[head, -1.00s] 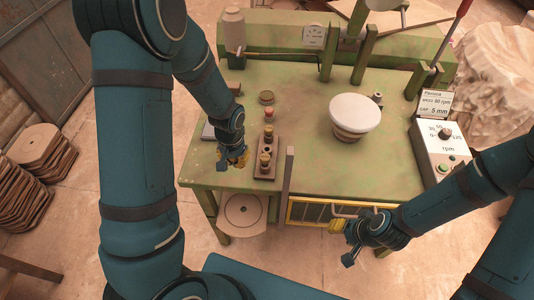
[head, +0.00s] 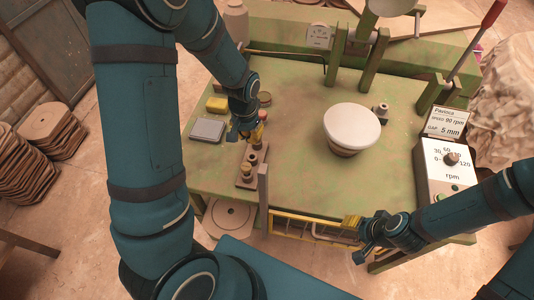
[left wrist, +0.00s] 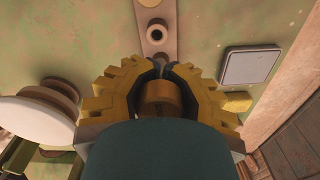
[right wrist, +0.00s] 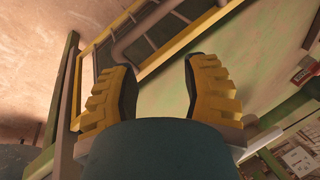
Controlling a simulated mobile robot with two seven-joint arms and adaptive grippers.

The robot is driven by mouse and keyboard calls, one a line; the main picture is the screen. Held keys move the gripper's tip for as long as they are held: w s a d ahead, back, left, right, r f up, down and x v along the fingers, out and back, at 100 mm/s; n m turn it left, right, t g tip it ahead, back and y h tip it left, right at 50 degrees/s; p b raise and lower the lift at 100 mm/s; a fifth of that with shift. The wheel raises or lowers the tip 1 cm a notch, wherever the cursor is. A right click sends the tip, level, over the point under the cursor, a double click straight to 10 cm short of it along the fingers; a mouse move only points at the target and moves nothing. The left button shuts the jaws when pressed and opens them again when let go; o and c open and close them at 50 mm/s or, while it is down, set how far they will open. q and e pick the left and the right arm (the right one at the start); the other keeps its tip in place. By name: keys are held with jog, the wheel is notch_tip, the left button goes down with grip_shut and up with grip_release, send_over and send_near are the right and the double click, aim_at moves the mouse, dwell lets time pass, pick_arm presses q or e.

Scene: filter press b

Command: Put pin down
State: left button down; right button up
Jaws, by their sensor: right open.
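The pin (left wrist: 160,98), a brass-coloured cylinder, sits between the fingers of my left gripper (left wrist: 158,72), which look closed around it. In the head view my left gripper (head: 254,138) is over the far end of a narrow brown block (head: 247,183) on the green table. The block has round sockets or pegs; one ring-shaped socket (left wrist: 157,33) shows just beyond the fingertips in the left wrist view. The pin's lower end is hidden, so I cannot tell whether it touches the block. My right gripper (right wrist: 160,80) is open and empty beside the table's front, near a yellow-framed grille (head: 310,229).
A white-topped bowl (head: 351,128) stands right of the block. A grey square plate (head: 208,130) and a yellow block (head: 216,104) lie to the left. A control box (head: 447,165) is at right.

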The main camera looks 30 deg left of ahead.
aim_at(252, 155)
pick_arm(q)
jog(key=f, duration=0.6)
jog(key=f+b, duration=0.1)
jog(key=f, duration=0.3)
jog(key=shift+w+d, duration=0.2)
jog(key=shift+w, duration=0.15)
pick_arm(e)
jog(key=shift+w+d+f, duration=0.15)
jog(key=shift+w+f, duration=0.2)
jog(key=shift+f, duration=0.25)
pick_arm(q)
jog(key=shift+f+b, duration=0.6)
jog(key=shift+b, duration=0.1)
pick_arm(e)
jog(key=shift+f, duration=0.65)
pick_arm(q)
jog(key=shift+s, duration=0.15)
jog(key=c, duration=1.3)
grip_release()
jog(key=o, duration=0.3)
jog(key=shift+r, duration=0.1)
pick_arm(e)
jog(key=shift+r, duration=0.1)
